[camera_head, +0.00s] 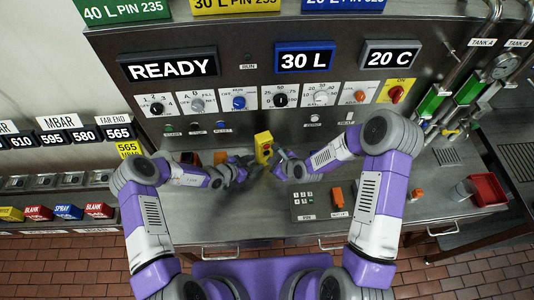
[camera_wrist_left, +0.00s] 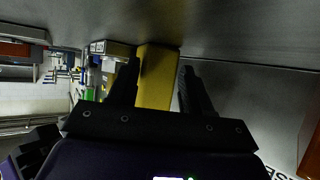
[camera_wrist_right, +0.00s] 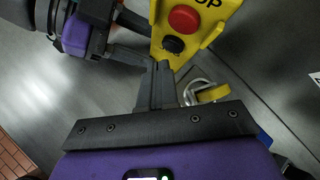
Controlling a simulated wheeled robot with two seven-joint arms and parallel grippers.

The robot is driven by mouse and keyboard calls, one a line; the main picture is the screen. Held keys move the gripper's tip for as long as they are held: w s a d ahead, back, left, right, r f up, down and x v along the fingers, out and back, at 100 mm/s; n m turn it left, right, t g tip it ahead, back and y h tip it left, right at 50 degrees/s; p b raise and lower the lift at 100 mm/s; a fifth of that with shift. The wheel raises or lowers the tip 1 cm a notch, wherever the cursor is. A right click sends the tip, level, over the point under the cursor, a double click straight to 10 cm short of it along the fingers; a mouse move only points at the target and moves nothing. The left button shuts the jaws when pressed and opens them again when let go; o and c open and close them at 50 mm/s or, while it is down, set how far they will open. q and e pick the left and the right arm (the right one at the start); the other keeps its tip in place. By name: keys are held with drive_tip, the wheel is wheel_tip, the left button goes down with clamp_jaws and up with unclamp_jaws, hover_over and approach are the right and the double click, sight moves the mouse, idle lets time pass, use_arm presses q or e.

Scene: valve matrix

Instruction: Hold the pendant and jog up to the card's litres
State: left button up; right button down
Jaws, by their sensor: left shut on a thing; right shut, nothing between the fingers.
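The yellow pendant (camera_head: 264,147) is held upright in front of the panel, above the counter. My left gripper (camera_head: 248,160) is shut on it from the left; the left wrist view shows its yellow body (camera_wrist_left: 157,80) between the fingers. In the right wrist view the pendant (camera_wrist_right: 215,35) shows a red button and a black button below it. My right gripper (camera_wrist_right: 160,70) is shut and empty, its tips close to the black button; whether they touch I cannot tell. A blue display (camera_head: 305,58) reads 30 L. Cards hang at the top, including a green one (camera_head: 126,10) reading 40 L PIN 235.
The panel carries a READY display (camera_head: 168,65), a 20 C display (camera_head: 390,54) and a row of knobs. A keypad (camera_head: 303,197) and an orange switch (camera_head: 338,196) sit on the counter. A red tray (camera_head: 489,190) stands at the right.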

idle(0.4)
drive_tip(key=shift+w+a, duration=0.15)
drive_tip(key=shift+w, duration=0.25)
drive_tip(key=shift+w+a, duration=0.2)
drive_tip(key=shift+w, duration=0.3)
idle(1.9)
drive_tip(key=shift+s, duration=0.1)
idle(1.0)
drive_tip(key=shift+s+d, duration=0.35)
drive_tip(key=shift+s, duration=0.45)
drive_tip(key=shift+s, duration=0.1)
drive_tip(key=shift+s+d, duration=0.25)
drive_tip(key=shift+s, duration=0.5)
drive_tip(key=shift+s+d, duration=0.3)
drive_tip(key=shift+s, duration=0.5)
drive_tip(key=shift+s+d, duration=0.25)
drive_tip(key=shift+s, duration=0.5)
idle(0.5)
